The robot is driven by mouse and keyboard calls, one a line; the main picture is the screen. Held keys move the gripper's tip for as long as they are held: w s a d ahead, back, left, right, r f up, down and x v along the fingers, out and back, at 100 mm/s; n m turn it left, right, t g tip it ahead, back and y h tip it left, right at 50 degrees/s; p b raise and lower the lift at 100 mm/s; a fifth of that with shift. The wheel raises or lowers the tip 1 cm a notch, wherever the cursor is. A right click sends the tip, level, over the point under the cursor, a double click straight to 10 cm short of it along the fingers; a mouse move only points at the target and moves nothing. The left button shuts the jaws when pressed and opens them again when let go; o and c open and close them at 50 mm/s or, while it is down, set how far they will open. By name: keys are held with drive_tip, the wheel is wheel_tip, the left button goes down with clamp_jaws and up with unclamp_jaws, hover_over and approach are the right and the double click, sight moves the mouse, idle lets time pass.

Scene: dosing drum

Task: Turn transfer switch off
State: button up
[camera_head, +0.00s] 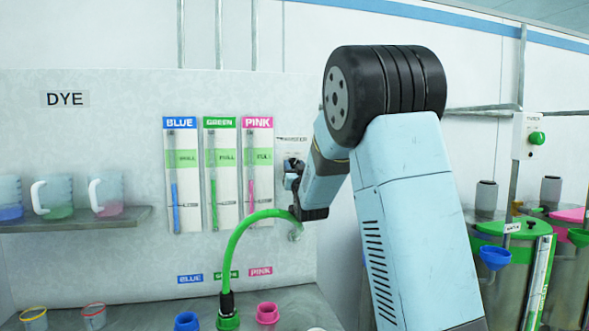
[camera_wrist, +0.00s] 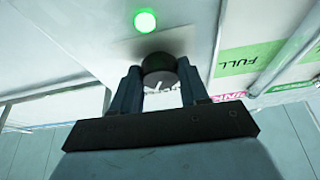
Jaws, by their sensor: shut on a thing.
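The transfer switch is a dark round knob (camera_wrist: 158,68) on the pale panel. In the wrist view my gripper (camera_wrist: 160,88) has its two fingers on either side of the knob, shut on it. A round green light (camera_wrist: 145,21) glows on the panel just beyond the knob. In the head view my gripper (camera_head: 295,180) is at the panel under the partly covered TRANSFER label (camera_head: 291,139). There the knob is mostly hidden by my gripper and arm, and its exact turn angle cannot be told.
Blue, green and pink gauges (camera_head: 220,175) stand left of my gripper. A green hose (camera_head: 243,235) arches just below it, from the green port (camera_head: 228,320) to the panel. A shelf (camera_head: 75,220) with several jugs is at left. Drums (camera_head: 510,265) with funnels stand at right.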

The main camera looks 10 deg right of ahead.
drive_tip(key=shift+n, duration=0.6)
drive_tip(key=n+g+y, duration=0.1)
drive_tip(key=n+y, duration=0.1)
drive_tip(key=n, duration=0.3)
drive_tip(key=n+g+y, duration=0.1)
drive_tip(key=n+y, duration=0.1)
drive_tip(key=n, duration=0.3)
drive_tip(key=n+g+y, duration=0.1)
drive_tip(key=n+y, duration=0.2)
drive_tip(key=n, duration=0.2)
drive_tip(key=shift+d+r, duration=0.15)
drive_tip(key=shift+d, duration=0.1)
drive_tip(key=shift+n, duration=0.4)
drive_tip(key=o, duration=1.1)
drive_tip(key=shift+c, duration=0.2)
drive_tip(key=v, duration=1.3)
drive_tip(key=shift+s+d, duration=0.25)
drive_tip(key=shift+s, duration=0.1)
